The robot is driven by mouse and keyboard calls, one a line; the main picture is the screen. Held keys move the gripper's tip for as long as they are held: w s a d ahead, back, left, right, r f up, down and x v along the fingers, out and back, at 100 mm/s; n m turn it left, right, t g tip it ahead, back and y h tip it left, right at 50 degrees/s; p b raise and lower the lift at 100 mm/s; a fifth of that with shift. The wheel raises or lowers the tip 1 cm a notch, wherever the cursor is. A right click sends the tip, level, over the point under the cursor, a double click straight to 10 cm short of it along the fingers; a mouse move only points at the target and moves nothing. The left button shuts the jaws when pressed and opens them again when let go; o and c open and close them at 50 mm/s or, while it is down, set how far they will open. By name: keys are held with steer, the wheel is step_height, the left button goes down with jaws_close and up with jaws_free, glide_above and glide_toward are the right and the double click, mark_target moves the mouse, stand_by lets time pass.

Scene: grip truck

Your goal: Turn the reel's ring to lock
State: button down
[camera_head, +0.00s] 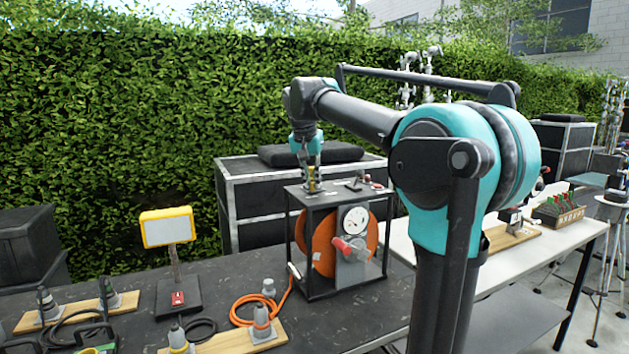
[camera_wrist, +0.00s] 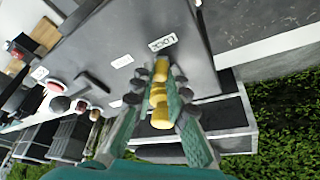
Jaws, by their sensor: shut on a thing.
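The cable reel (camera_head: 323,240) has orange discs inside a black frame and stands on the dark table. Its flat grey top (camera_wrist: 130,45) carries a label reading LOCK (camera_wrist: 161,43). A yellow ring (camera_wrist: 160,92), seen nearly edge-on, stands at that top by the label. My gripper (camera_wrist: 158,90) points down at the top and is shut on the ring, with a green finger on each side. In the head view my gripper (camera_head: 312,184) is over the left part of the reel's top, with a bit of yellow between its fingers. The ring's lower part is hidden.
A T-shaped lever (camera_wrist: 93,82) and a red button (camera_wrist: 55,87) are on the reel's top. A red valve handle (camera_head: 350,248) is on its front. A yellow-framed lamp (camera_head: 168,227) and orange cable (camera_head: 245,310) are to the left. A black case (camera_head: 262,195) stands behind.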

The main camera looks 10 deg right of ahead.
steer(key=shift+a, duration=0.1)
stand_by(0.4)
steer(key=c, duration=1.5)
jaws_free()
steer(key=v, duration=1.2)
steer(key=shift+w+a, duration=0.1)
